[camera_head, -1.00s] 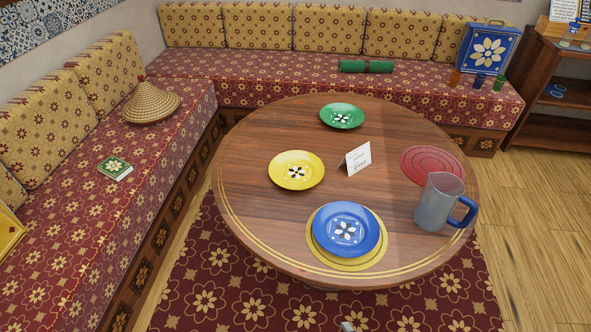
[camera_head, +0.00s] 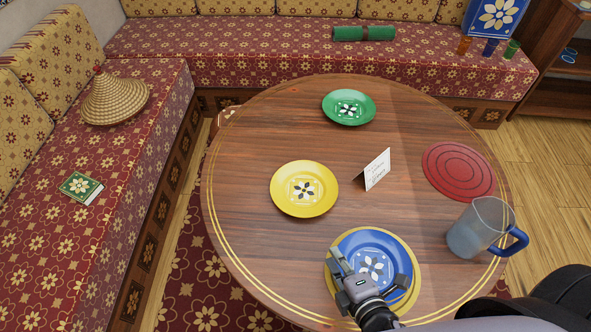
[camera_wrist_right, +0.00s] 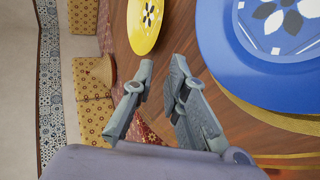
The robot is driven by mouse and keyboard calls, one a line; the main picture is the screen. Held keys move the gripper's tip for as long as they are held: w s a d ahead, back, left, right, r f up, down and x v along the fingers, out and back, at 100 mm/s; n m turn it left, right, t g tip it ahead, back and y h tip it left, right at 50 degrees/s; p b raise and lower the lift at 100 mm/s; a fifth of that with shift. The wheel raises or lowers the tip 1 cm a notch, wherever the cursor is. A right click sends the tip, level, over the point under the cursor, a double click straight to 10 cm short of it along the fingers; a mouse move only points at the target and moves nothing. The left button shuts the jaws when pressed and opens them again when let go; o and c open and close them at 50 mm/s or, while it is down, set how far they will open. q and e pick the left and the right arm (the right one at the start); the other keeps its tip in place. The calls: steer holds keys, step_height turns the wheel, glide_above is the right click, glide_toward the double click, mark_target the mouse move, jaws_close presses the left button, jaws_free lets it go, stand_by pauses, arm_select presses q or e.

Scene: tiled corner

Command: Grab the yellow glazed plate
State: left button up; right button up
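The yellow glazed plate (camera_head: 304,189) lies flat on the round wooden table, left of the middle, with a dark and white flower motif in its centre. In the right wrist view part of the yellow plate (camera_wrist_right: 148,40) shows at the top, beyond the fingertips. My right gripper (camera_head: 369,270) is open and empty. It appears over the blue plate, nearer to me than the yellow plate and to its right, and does not touch the yellow plate. Its two spread fingers (camera_wrist_right: 161,68) show in the wrist view. My left gripper is in neither view.
The blue plate (camera_head: 376,242) rests on a yellow round mat (camera_head: 412,293). A pitcher (camera_head: 480,228) stands at the right. A folded card (camera_head: 376,170) stands right of the yellow plate; the green plate (camera_head: 349,107) and red mat (camera_head: 459,171) lie farther back. Table left of the yellow plate is clear.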

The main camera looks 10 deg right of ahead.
glide_toward(311, 216)
steer(key=x, duration=0.3)
steer(key=shift+w+a+f, duration=0.1)
steer(key=shift+w+f, duration=0.05)
steer(key=shift+f, duration=0.15)
steer(key=shift+w+f, duration=0.1)
steer(key=shift+w, duration=0.05)
steer(key=x, duration=0.5)
steer(key=shift+w, duration=0.1)
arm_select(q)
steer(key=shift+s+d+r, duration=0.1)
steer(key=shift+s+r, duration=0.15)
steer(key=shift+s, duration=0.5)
arm_select(e)
jaws_close()
